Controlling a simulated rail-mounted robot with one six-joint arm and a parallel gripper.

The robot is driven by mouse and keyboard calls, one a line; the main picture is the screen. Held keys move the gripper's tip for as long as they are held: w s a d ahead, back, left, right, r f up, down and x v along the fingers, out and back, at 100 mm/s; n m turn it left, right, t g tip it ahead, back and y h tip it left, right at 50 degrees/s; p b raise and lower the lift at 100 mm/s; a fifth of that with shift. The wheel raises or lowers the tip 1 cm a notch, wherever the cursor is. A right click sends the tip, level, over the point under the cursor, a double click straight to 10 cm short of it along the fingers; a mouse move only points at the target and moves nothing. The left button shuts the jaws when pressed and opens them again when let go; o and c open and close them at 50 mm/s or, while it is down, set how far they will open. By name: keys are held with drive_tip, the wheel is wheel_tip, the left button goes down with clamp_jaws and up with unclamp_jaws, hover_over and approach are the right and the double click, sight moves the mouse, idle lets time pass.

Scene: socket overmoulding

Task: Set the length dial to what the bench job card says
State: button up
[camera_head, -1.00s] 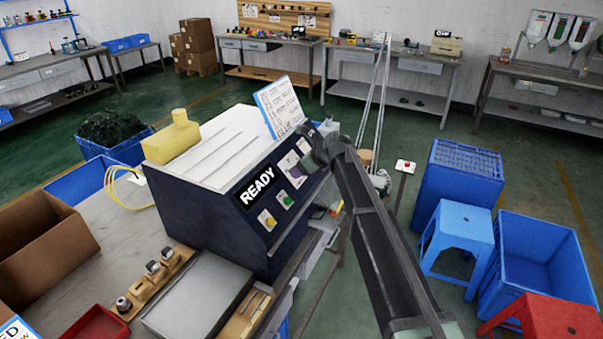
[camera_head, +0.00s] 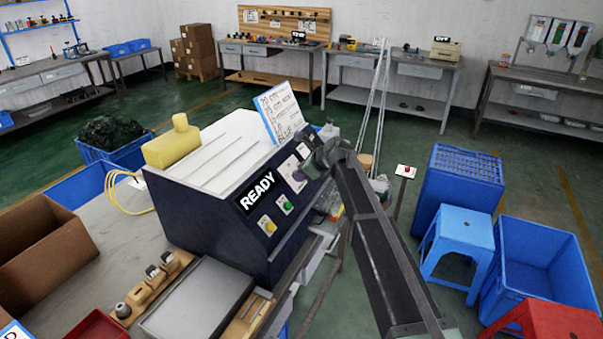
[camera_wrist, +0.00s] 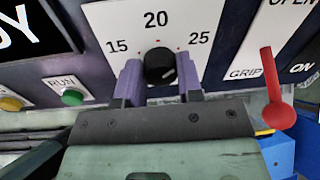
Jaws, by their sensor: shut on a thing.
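The length dial is a black round knob (camera_wrist: 160,66) on a white plate (camera_wrist: 116,22) marked 15, 20 and 25, with small red dots above the knob. A short pale mark shows on the knob's right side; its exact setting is unclear. My gripper (camera_wrist: 161,80) has its two purple fingers shut on the knob, one on each side. In the head view my arm's end hides the dial on the dark blue machine (camera_head: 210,222). A white handwritten card (camera_head: 283,112) with a blue edge stands on the machine's top; its writing is too small to read surely.
A red lever (camera_wrist: 271,80) marked GRIP stands right of my gripper. A green RUN button (camera_wrist: 72,97) and a yellow button (camera_wrist: 10,103) sit left. A READY display (camera_head: 257,190) is on the machine face. Blue crates (camera_head: 540,258) and stools stand right.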

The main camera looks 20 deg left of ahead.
drive_tip(key=n, duration=0.5)
drive_tip(key=shift+f+b, duration=0.1)
drive_tip(key=shift+b, duration=0.2)
drive_tip(key=shift+n+y, duration=0.4)
drive_tip(key=shift+n, duration=2)
drive_tip(key=o, duration=0.9)
drive_tip(key=p+v, duration=0.6)
drive_tip(key=v, duration=0.5)
drive_tip(key=shift+p, duration=0.3)
